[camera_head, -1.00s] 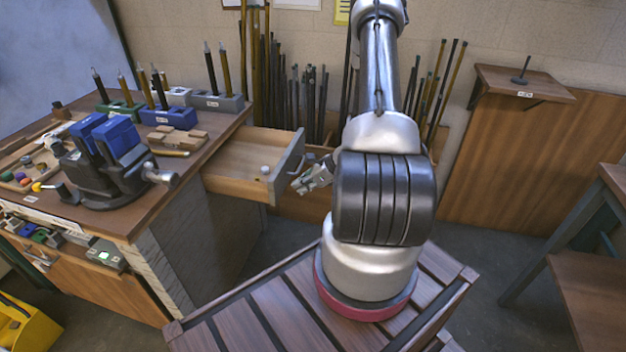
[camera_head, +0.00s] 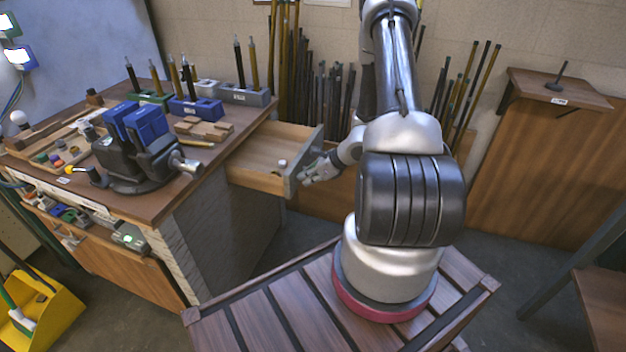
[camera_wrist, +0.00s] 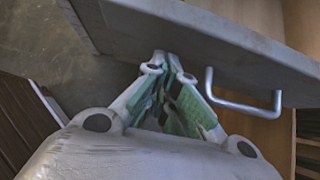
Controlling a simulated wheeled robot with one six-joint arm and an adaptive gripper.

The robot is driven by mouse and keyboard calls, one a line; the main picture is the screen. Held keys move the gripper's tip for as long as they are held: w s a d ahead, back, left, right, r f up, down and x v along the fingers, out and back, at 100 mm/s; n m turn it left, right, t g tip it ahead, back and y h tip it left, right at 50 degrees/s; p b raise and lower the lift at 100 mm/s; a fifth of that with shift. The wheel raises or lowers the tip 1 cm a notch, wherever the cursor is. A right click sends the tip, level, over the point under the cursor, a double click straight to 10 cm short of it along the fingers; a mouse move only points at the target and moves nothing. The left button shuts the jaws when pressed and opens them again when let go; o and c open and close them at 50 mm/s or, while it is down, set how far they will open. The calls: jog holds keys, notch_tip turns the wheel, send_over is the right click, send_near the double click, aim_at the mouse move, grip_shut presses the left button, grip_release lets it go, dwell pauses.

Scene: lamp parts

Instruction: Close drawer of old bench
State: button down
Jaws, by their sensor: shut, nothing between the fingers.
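The drawer (camera_head: 257,155) of the old bench (camera_head: 215,225) stands pulled out from the bench's right end. A small white-topped thing sits inside it near the front. Its grey front panel (camera_head: 305,160) faces right. In the wrist view the grey front panel (camera_wrist: 215,40) fills the top, with a metal loop handle (camera_wrist: 245,103) on it. My gripper (camera_head: 305,177) is by the lower part of the front panel, on its outer side. In the wrist view my gripper (camera_wrist: 168,62) is shut and empty, its tips close to the panel beside the handle; I cannot tell if they touch.
A vise (camera_head: 140,150), tool blocks and small parts crowd the bench top. Rods (camera_head: 320,100) stand against the wall behind the drawer. A wall shelf (camera_head: 560,88) is at the right. Open floor (camera_head: 300,235) lies below the drawer.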

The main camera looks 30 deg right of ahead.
jog(key=w+a, duration=0.4)
jog(key=w, duration=0.2)
jog(key=w+a, duration=0.5)
jog(key=w, duration=0.1)
jog(key=w+a, duration=0.5)
jog(key=w, duration=0.1)
jog(key=shift+w+a+r, duration=0.1)
jog(key=shift+w+a, duration=0.3)
jog(key=shift+w, duration=0.2)
